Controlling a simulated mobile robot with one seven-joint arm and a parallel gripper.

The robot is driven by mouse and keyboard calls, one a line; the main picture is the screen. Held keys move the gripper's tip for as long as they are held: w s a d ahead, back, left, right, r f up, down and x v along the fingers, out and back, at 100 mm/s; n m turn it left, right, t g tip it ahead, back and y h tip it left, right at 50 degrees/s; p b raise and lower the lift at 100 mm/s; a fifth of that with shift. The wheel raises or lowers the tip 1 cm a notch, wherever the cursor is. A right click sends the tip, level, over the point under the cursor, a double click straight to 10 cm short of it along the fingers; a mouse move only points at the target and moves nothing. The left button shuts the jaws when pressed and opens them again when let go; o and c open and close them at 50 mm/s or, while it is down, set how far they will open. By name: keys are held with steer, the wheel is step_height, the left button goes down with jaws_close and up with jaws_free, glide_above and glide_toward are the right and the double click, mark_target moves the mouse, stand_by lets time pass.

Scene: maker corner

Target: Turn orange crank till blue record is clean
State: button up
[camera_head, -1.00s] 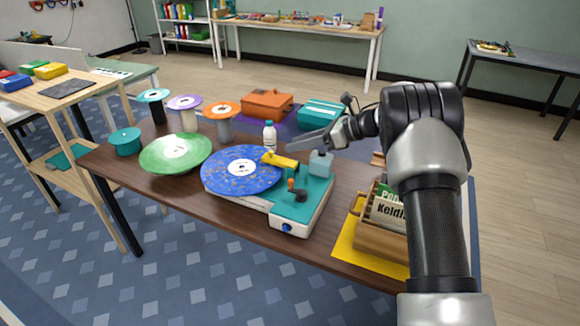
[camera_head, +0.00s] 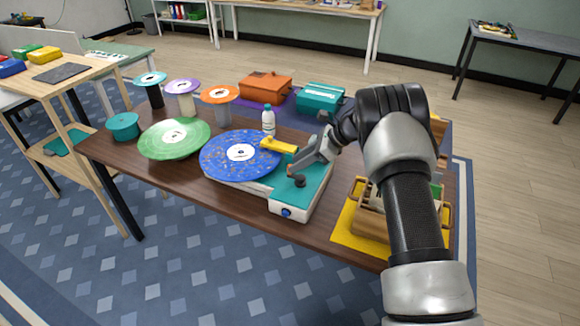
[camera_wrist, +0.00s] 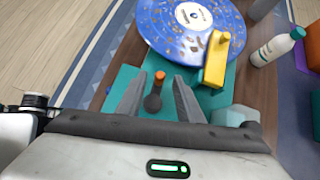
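The blue record (camera_head: 222,168) lies on the record washer (camera_head: 262,200), with pale and brown specks over its surface; it also shows in the wrist view (camera_wrist: 168,32). A yellow arm (camera_head: 279,145) reaches over the record's right edge. The orange crank knob (camera_wrist: 160,76) stands on a dark crank base (camera_wrist: 153,104) on the teal top. My gripper (camera_wrist: 152,84) is open, with one finger on each side of the crank in the wrist view. No contact with the knob is visible. In the head view my gripper (camera_head: 297,168) is low over the crank and partly hides it.
A white bottle (camera_head: 268,121) stands behind the record. A green record (camera_head: 172,139) lies to its left, with several disc-topped stands behind. A wooden crate (camera_head: 368,222) on a yellow mat is at right, partly behind my arm. Orange (camera_head: 266,87) and teal (camera_head: 321,97) cases stand farther back.

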steer(key=shift+x, duration=2.1)
jaws_close()
